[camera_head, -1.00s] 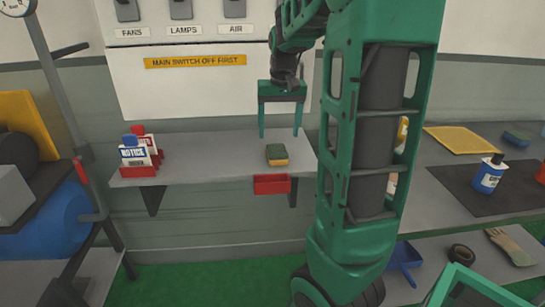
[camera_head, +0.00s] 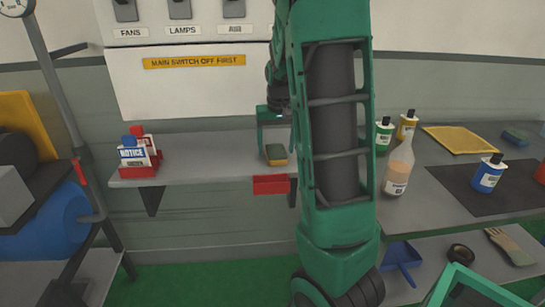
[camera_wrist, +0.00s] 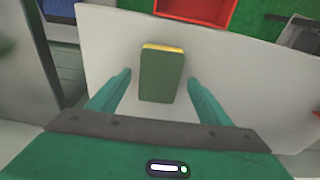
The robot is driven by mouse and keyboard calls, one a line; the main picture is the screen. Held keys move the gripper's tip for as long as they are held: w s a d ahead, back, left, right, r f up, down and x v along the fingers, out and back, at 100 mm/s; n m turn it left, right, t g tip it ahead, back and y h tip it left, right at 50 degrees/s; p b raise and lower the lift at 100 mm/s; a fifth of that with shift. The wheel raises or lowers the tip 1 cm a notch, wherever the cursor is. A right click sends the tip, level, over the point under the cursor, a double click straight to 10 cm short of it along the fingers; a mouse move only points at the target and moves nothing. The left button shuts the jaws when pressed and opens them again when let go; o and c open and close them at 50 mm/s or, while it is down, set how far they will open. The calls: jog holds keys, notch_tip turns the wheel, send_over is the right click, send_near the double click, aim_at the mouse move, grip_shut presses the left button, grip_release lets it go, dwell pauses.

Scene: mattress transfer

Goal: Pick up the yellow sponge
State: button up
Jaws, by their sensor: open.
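The yellow sponge (camera_head: 276,155) has a dark green top layer and a yellow lower layer. It lies on the grey wall shelf (camera_head: 215,160), near the shelf's right end. In the wrist view the sponge (camera_wrist: 162,75) sits between and ahead of my gripper's two green fingers, with a gap on both sides. My gripper (camera_wrist: 160,85) is open and empty, pointing down at the shelf. In the head view only the left part of my gripper shows beside the sponge; my arm hides the rest.
A red bin (camera_head: 270,185) hangs at the shelf's front edge, below the sponge. The shelf's middle is clear.

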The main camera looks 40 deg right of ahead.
jog(key=shift+w+f, duration=0.1)
jog(key=shift+f, duration=0.75)
jog(key=c, duration=1.1)
jog(key=shift+r, duration=0.1)
jog(key=shift+r, duration=0.45)
notch_tip(320, 180, up, 3)
jog(key=shift+r, duration=0.2)
jog(key=s+a+r, duration=0.2)
jog(key=s, duration=0.1)
jog(key=s+a+r, duration=0.2)
jog(key=s, duration=0.1)
jog(key=s+a+r, duration=0.2)
jog(key=s, duration=0.1)
jog(key=shift+s+a+r, duration=0.2)
jog(key=shift+a+r, duration=0.1)
jog(key=shift+a, duration=0.1)
